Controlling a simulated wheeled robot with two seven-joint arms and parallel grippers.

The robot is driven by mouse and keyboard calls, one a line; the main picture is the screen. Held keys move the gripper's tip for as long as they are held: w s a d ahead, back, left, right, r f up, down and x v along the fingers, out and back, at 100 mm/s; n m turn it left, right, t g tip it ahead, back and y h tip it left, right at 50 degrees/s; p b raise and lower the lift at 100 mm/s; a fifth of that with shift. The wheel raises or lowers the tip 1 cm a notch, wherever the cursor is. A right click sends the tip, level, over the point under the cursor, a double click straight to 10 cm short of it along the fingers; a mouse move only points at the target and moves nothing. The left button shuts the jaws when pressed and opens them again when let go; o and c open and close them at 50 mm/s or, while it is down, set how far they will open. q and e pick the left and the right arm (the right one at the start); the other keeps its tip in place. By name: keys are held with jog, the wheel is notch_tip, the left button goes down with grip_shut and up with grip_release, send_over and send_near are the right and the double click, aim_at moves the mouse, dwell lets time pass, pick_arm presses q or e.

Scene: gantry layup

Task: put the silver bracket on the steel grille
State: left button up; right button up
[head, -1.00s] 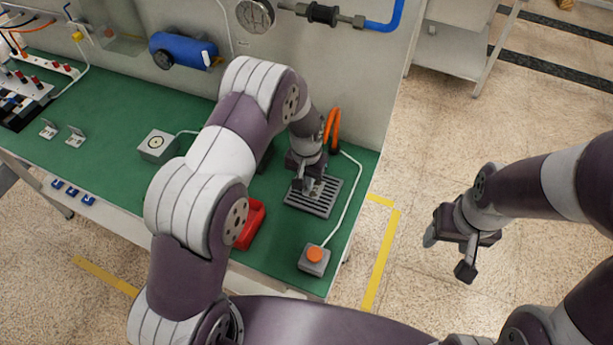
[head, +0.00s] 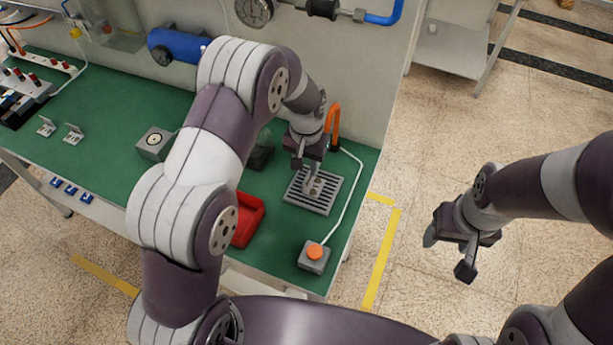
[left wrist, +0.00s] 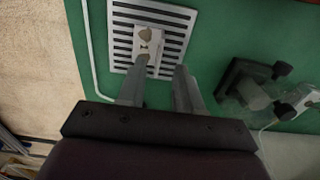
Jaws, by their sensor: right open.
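The silver bracket (head: 314,186) rests on the slotted steel grille (head: 300,199) near the right end of the green bench. In the left wrist view, the bracket (left wrist: 148,40) lies within the outline of the grille (left wrist: 183,14). My left gripper (head: 309,163) is just above the bracket. Its two fingers (left wrist: 161,82) are apart with nothing held between them; whether one still touches the bracket is hard to tell. My right gripper (head: 457,257) is open and empty over the floor, right of the bench.
Two more silver brackets (head: 46,127) (head: 74,134) stand at the bench's left. A red tray (head: 248,220) and an orange-button box (head: 314,257) are near the grille. An orange hook (head: 333,121) and a cable stand behind it.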

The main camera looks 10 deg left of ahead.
pick_arm(q)
notch_tip(320, 180, up, 6)
jog(key=f, duration=0.1)
jog(key=s+a+r+n, duration=0.1)
jog(key=s+a+r, duration=0.1)
jog(key=s, duration=0.7)
jog(key=s+a+r+n+t, duration=0.1)
jog(key=s+a, duration=0.3)
jog(key=s, duration=0.6)
jog(key=shift+a+r+b, duration=0.35)
jog(key=shift+a+r, duration=0.05)
jog(key=shift+r, duration=0.3)
jog(key=shift+s, duration=0.1)
